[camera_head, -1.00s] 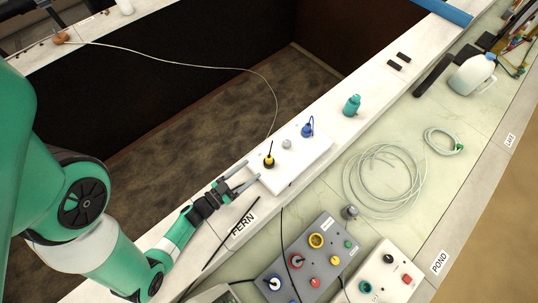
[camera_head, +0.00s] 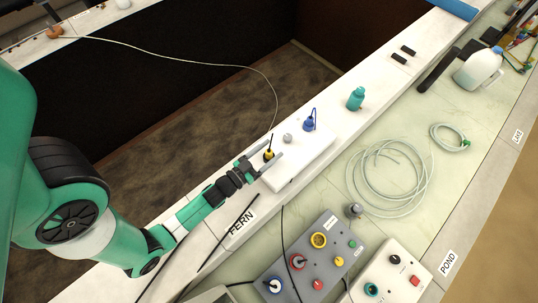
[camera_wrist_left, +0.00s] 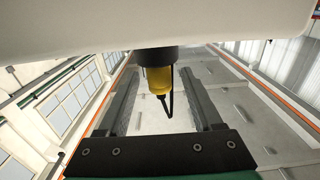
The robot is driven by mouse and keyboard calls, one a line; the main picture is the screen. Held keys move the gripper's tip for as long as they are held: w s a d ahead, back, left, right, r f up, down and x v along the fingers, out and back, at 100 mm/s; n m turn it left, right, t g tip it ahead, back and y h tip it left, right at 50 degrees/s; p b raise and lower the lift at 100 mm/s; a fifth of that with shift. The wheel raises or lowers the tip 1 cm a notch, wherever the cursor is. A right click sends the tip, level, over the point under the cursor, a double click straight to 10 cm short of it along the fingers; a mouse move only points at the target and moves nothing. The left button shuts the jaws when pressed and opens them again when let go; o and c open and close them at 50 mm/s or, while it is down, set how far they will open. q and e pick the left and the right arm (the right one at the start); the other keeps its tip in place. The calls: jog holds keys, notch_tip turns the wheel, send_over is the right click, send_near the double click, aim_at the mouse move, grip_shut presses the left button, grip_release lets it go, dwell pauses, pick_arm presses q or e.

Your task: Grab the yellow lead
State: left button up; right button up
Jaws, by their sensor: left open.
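The yellow lead (camera_head: 268,155) stands in a socket at the left end of a white box (camera_head: 300,163), with a black cable rising from it. In the left wrist view the yellow plug (camera_wrist_left: 158,79) with its black collar shows between my fingers. My left gripper (camera_head: 273,152) is open, with one finger on each side of the plug. I cannot tell whether either finger touches it. My right gripper is not in view.
A blue lead (camera_head: 309,124) and a grey knob (camera_head: 287,138) stand on the same box. A teal bottle (camera_head: 356,98) stands beyond it. A grey control box (camera_head: 310,262) and coiled tubing (camera_head: 390,178) lie on the bench to the right.

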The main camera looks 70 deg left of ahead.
pick_arm(q)
grip_shut()
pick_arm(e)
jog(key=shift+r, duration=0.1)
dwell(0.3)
